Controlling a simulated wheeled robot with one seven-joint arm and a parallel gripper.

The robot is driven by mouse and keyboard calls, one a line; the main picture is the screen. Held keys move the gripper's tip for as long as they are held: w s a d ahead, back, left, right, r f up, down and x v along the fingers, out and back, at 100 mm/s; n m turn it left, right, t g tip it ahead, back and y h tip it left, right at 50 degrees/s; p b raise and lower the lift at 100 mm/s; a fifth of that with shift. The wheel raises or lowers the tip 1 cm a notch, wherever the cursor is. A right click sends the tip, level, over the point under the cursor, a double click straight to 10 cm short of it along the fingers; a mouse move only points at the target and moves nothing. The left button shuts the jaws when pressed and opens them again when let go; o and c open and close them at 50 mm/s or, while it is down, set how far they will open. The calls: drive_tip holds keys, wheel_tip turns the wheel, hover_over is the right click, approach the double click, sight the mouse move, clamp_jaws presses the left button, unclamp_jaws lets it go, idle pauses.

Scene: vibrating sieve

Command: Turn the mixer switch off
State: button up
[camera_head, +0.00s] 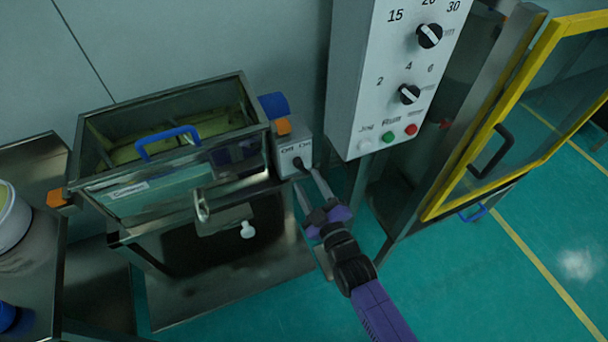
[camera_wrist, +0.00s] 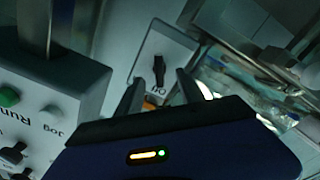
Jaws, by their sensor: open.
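The mixer switch is a black rotary knob (camera_head: 298,163) on a small light-grey box (camera_head: 287,153) marked Off and On, fixed to the right side of the metal mixer tank (camera_head: 170,150). In the wrist view the black knob (camera_wrist: 159,68) sits on its pale plate (camera_wrist: 150,52), beyond the fingertips. My gripper (camera_head: 312,186) is open and points at the box from the front right, its fingers close to the knob. In the wrist view my gripper (camera_wrist: 156,85) has one finger on each side below the knob. Whether they touch it, I cannot tell.
A grey control panel (camera_head: 385,75) with dials and buttons hangs right of the switch box. A yellow-framed glass door (camera_head: 540,110) stands open further right. Green floor (camera_head: 440,290) is clear at lower right.

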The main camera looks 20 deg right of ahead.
drive_tip(key=shift+s, duration=1.15)
drive_tip(key=s+r+m+g, duration=0.1)
drive_tip(key=s+r, duration=0.3)
drive_tip(key=s, duration=0.8)
drive_tip(key=s+r+m+g, duration=0.1)
drive_tip(key=s+r+m, duration=0.3)
drive_tip(key=s, duration=0.8)
drive_tip(key=s+r+m+g, duration=0.1)
drive_tip(key=s+r, duration=0.4)
drive_tip(key=s, duration=0.7)
drive_tip(key=shift+m, duration=0.9)
drive_tip(key=shift+s+r, duration=0.1)
